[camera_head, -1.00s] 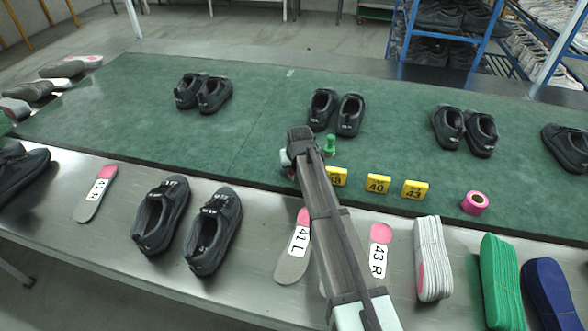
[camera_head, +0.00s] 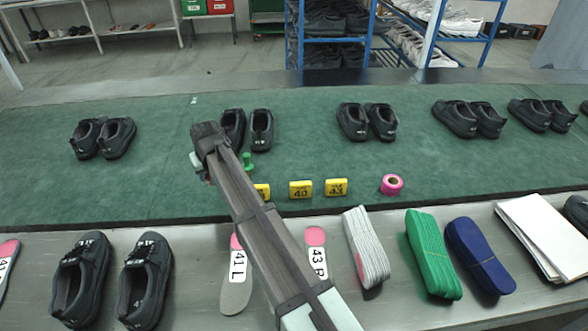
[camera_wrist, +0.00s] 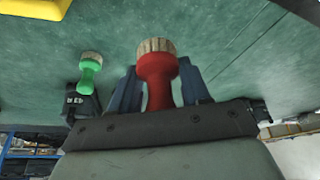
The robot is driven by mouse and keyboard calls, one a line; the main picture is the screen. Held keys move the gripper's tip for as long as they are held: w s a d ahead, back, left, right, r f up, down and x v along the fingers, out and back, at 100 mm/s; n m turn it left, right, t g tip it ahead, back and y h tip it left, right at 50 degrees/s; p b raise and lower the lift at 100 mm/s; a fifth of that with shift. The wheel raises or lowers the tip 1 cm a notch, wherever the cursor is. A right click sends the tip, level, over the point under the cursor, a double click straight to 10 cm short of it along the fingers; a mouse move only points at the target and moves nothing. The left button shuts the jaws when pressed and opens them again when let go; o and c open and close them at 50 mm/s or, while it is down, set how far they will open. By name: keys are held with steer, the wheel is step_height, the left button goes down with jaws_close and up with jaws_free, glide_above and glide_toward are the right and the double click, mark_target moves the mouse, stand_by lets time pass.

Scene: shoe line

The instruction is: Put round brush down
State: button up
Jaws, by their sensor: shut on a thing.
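My gripper (camera_wrist: 157,88) is shut on the red handle of a round brush (camera_wrist: 157,68) in the wrist view, with a blue-grey finger on each side. The brush's pale bristle end faces the green mat; I cannot tell whether it touches it. A second round brush with a green handle (camera_wrist: 89,67) stands beside it, apart from my fingers; it also shows in the head view (camera_head: 247,161). In the head view my gripper (camera_head: 200,166) is over the mat left of the green brush, and my arm mostly hides the held brush.
Yellow number blocks (camera_head: 300,190) and a pink tape roll (camera_head: 391,184) lie to the right on the green mat (camera_head: 160,185). Black shoe pairs (camera_head: 367,121) stand behind. Insoles (camera_head: 238,275) and black shoes (camera_head: 146,280) lie on the metal front edge.

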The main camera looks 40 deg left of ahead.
steer(key=w+d, duration=0.2)
steer(key=w, duration=0.3)
steer(key=w+d+m, duration=0.1)
steer(key=w+d, duration=0.2)
steer(key=w, duration=0.3)
steer(key=w+d+m+t, duration=0.1)
steer(key=w+d, duration=0.2)
steer(key=w, duration=0.2)
steer(key=shift+w+r, duration=0.1)
steer(key=shift+w, duration=0.05)
steer(key=shift+c, duration=0.6)
steer(key=w+d+m+t+h, duration=0.1)
steer(key=w+d+m, duration=0.4)
steer(key=w+d, duration=2.1)
steer(key=shift+w+d+h, duration=0.25)
steer(key=shift+w+h, duration=0.15)
steer(key=shift+w, duration=0.1)
steer(key=w+d+m, duration=0.1)
steer(key=w+d, duration=0.1)
steer(key=d, duration=0.3)
steer(key=w+d, duration=0.3)
steer(key=d, duration=0.2)
steer(key=w+d+m, duration=0.1)
steer(key=w+d, duration=0.1)
steer(key=d, duration=0.4)
steer(key=shift+w+r+m+t+h, duration=0.15)
steer(key=shift+w+m+t+h, duration=0.15)
steer(key=shift+w+t+h, duration=0.1)
steer(key=shift+s+d+h, duration=0.15)
steer(key=shift+h, duration=0.15)
